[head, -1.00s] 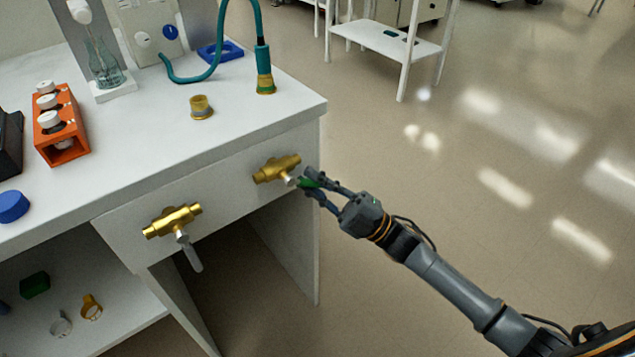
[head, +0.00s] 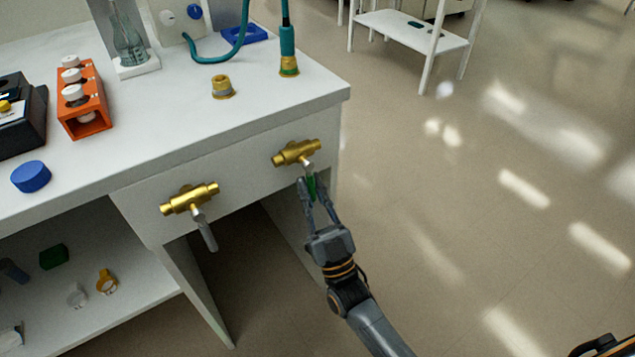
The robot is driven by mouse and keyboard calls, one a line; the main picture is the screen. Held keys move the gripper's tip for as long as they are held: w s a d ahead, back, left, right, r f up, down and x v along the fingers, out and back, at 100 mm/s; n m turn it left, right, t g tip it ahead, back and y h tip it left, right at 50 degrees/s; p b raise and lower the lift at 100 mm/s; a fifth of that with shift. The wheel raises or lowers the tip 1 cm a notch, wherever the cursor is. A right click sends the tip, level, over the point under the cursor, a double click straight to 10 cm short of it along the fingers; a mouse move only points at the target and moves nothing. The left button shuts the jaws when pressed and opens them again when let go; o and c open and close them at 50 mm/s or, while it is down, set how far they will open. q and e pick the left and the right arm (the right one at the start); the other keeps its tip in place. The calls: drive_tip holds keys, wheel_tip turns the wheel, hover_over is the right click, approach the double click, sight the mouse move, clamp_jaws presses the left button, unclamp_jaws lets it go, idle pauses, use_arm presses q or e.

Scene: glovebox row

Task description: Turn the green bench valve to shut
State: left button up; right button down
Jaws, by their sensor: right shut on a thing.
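The green bench valve has a brass body (head: 297,152) on the right part of the bench's front panel. Its green handle (head: 311,186) points down from the body, toward the floor. My right gripper (head: 310,190) is shut on the green handle from below, with a finger on either side of it. The fingers hide part of the handle. My left gripper is not in view.
A second brass valve (head: 190,198) with a grey handle sits to the left on the same panel. On the bench top (head: 170,135) are an orange rack (head: 85,100), a blue cap (head: 31,176), a brass fitting (head: 222,87) and a teal hose (head: 287,45).

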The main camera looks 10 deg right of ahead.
drive_tip(key=shift+s+a+m+h, duration=0.1)
drive_tip(key=shift+a+m+h, duration=0.05)
drive_tip(key=shift+m+h, duration=0.45)
drive_tip(key=shift+a+m+h, duration=0.15)
drive_tip(key=shift+m+h, duration=0.45)
drive_tip(key=c, duration=1.3)
unclamp_jaws()
drive_tip(key=shift+c, duration=0.2)
drive_tip(key=v, duration=1.2)
drive_tip(key=shift+f, duration=0.15)
drive_tip(key=shift+a, duration=0.15)
